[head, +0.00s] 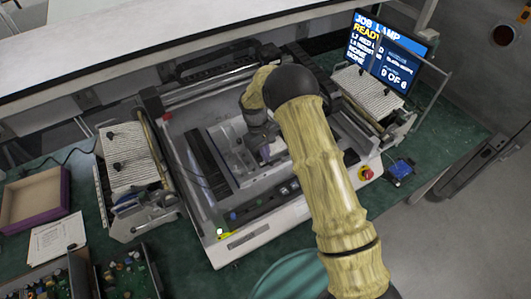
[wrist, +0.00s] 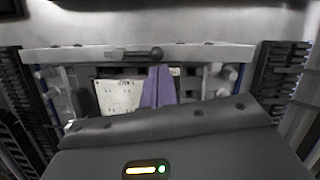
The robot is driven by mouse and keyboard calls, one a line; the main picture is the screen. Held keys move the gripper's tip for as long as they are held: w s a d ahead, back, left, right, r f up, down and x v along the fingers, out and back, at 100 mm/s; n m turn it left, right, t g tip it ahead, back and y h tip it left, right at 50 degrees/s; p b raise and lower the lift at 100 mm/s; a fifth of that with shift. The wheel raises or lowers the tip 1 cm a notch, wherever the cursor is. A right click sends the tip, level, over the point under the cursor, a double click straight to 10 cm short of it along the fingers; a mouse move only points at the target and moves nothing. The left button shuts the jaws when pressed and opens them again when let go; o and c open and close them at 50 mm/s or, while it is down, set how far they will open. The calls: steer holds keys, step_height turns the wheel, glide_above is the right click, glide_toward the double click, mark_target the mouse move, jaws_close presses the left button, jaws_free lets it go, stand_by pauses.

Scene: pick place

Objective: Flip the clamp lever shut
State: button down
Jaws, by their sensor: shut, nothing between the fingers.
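A dark lever with a round knob (wrist: 140,53) lies along a pale bar (wrist: 75,54) in the wrist view; it looks like the clamp lever, and I cannot tell its exact angle. My gripper (wrist: 158,88) shows as purple fingers, shut together and empty, below the lever in the picture. A gap shows between the fingertips and the lever, but its depth is unclear. In the head view my gripper (head: 264,152) is low inside the machine bed. My arm hides much of the bed there, and I cannot make out the lever.
The grey machine frame (head: 255,234) stands on a green bench (head: 440,133). Racks with ribbed panels flank it at left (head: 128,158) and right (head: 368,94). A lit screen (head: 385,52) stands behind right. A purple-edged box (head: 34,200) and a paper sheet (head: 57,238) lie at left.

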mark_target(284, 180)
steer(key=shift+s+n+b, duration=0.3)
steer(key=shift+s+n, duration=0.1)
steer(key=shift+n, duration=0.3)
steer(key=n, duration=0.1)
steer(key=s+n+t+b, duration=0.1)
steer(key=n, duration=0.1)
steer(key=shift+s+d+f+h, duration=0.1)
steer(key=shift+s+d+h, duration=0.2)
steer(key=shift+h, duration=0.1)
steer(key=n, duration=0.1)
steer(key=s+d+n+t+b, duration=0.1)
steer(key=n, duration=0.1)
steer(key=s+n, duration=0.1)
steer(key=shift+d+n, duration=0.3)
steer(key=n, duration=0.1)
steer(key=d+n+t+b, duration=0.1)
steer(key=shift+s+d+n, duration=0.15)
steer(key=shift+s+n, duration=0.15)
steer(key=n, duration=0.1)
steer(key=d+n, duration=0.1)
steer(key=n+t, duration=0.1)
steer(key=shift+s+d+n+b, duration=0.25)
steer(key=shift+d+n+b, duration=0.05)
steer(key=shift+d+b, duration=0.1)
steer(key=shift+d+n+t+y, duration=0.3)
steer(key=shift+d+n, duration=0.1)
steer(key=shift+n, duration=0.3)
steer(key=shift+d, duration=0.35)
steer(key=shift+d, duration=0.1)
